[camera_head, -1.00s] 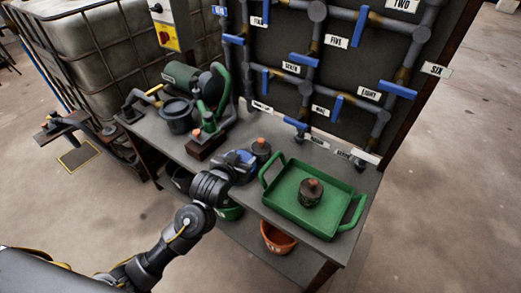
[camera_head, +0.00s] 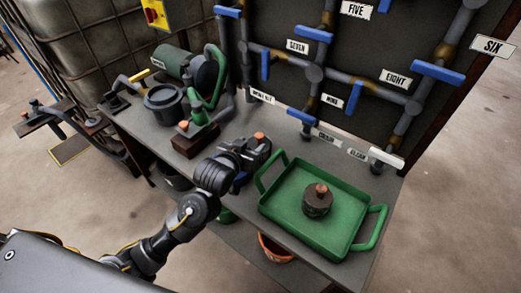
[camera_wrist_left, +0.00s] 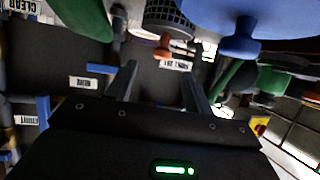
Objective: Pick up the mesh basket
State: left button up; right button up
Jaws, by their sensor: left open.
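A small dark piece with an orange knob (camera_head: 260,136) stands on the bench behind my left gripper (camera_head: 258,148) and is partly hidden by it. In the left wrist view, which is upside down, a grey mesh basket (camera_wrist_left: 168,14) with an orange knob shows beyond the fingers; it looks like the same piece. My left gripper (camera_wrist_left: 160,78) is open, with nothing between its fingers. Its fingers point toward the basket and look apart from it. A similar dark round piece with an orange knob (camera_head: 317,201) sits in the green tray (camera_head: 280,213). My right gripper is out of view.
A blue object (camera_head: 239,181) is mostly hidden under my left gripper and shows large and close in the wrist view (camera_wrist_left: 240,42). A dark pot (camera_head: 165,103) and a green-handled device (camera_head: 213,90) stand left. Pipes with blue handles rise behind. An orange bucket (camera_head: 273,250) sits below.

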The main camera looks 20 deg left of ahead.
aim_at(258, 136)
pick_arm(q)
jog(key=x, duration=0.4)
jog(key=shift+w+f, duration=0.2)
jog(key=shift+w, duration=0.5)
jog(key=x, duration=0.4)
jog(key=shift+w+a, duration=0.1)
jog(key=shift+w, duration=0.25)
grip_shut()
